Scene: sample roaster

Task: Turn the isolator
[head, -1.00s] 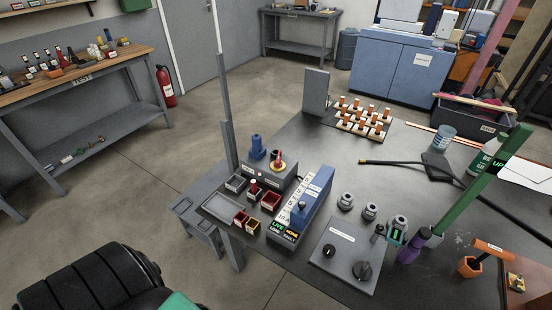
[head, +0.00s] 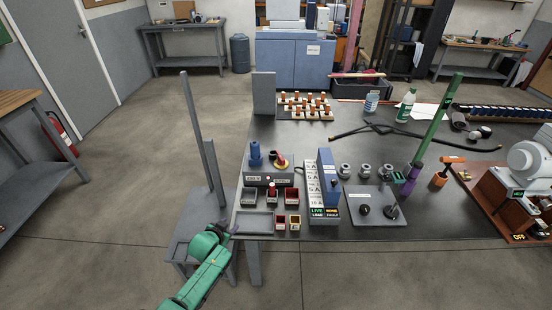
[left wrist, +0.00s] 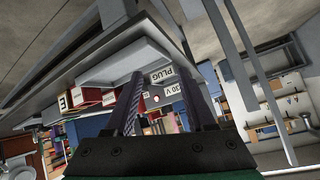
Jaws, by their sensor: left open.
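The isolator is probably the red rotary handle on a yellow plate (head: 280,162), on top of a grey box (head: 262,180) near the table's left front. A blue socket-like part (head: 255,154) stands beside it on the box. My left gripper (head: 234,230), on a green arm, is at the table's front left corner, in front of the box and apart from it. In the left wrist view its two dark fingers (left wrist: 163,95) are spread with nothing held between them. Labels reading PLUG and 230 V show beyond them; the handle cannot be made out there. My right gripper is not in view.
A grey tray (head: 254,224) and several small red bins (head: 292,198) lie before the box. A blue unit (head: 327,185) and a grey panel with black knobs (head: 375,207) stand to the right. A tall grey post (head: 203,140) rises left of the table.

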